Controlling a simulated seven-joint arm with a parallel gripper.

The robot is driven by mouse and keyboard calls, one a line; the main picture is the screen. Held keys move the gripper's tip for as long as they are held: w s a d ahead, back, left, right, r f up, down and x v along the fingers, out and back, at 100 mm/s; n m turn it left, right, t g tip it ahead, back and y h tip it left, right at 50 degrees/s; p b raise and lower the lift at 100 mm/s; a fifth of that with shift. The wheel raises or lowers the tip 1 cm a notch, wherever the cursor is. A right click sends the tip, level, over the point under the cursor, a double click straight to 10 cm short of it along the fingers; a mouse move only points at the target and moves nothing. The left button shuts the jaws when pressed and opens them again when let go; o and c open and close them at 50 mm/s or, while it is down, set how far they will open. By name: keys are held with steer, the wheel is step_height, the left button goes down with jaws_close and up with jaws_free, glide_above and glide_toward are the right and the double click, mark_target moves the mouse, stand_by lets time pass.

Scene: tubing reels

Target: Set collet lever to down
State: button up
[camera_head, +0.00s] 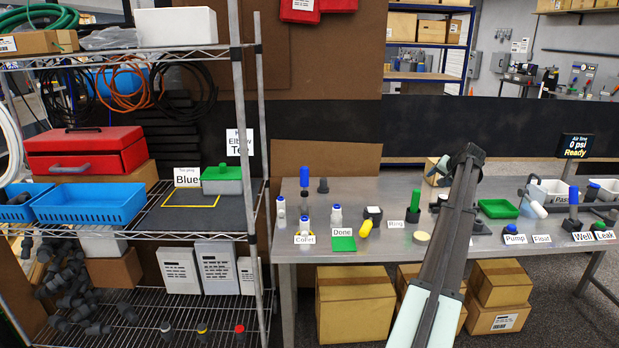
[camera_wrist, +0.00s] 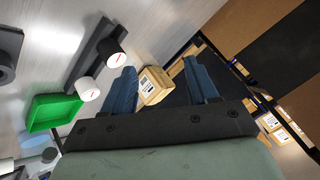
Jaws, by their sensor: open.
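The "Collet" label (camera_head: 305,239) stands at the front left of the metal table. Behind it a blue handle (camera_head: 304,178) on a dark stem points upright; it appears to be the collet lever, though its base is partly hidden by small bottles. My gripper (camera_wrist: 160,67) is open and empty, with its two blue fingers spread apart in the wrist view. In the head view my arm reaches over the table's middle, well right of the blue handle, and the fingers are not clear there. The lever is not recognisable in the wrist view.
White bottles with blue caps (camera_head: 336,214) stand near the blue handle, beside a green pad (camera_head: 343,244). A green upright handle (camera_head: 416,201) stands by the "Ring" label (camera_head: 396,224). A cardboard box (camera_wrist: 154,85) shows between my fingers, beyond them. A green tray (camera_head: 498,208) lies right of my arm.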

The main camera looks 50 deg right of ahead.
steer(key=w+a+r+n+g+y, duration=0.1)
steer(key=w+a+r+n, duration=0.2)
steer(key=w+a, duration=0.55)
steer(key=w+a+r+n+y, duration=0.2)
steer(key=w+a+r, duration=0.1)
steer(key=w+a, duration=0.55)
steer(key=n+g, duration=0.2)
steer(key=n, duration=0.3)
glide_toward(304, 176)
steer(key=shift+y, duration=0.4)
steer(key=x, duration=0.4)
steer(key=d+x, duration=0.1)
steer(key=x, duration=0.2)
steer(key=w+d+x, duration=0.1)
steer(key=x, duration=0.3)
steer(key=shift+w, duration=0.15)
jaws_close()
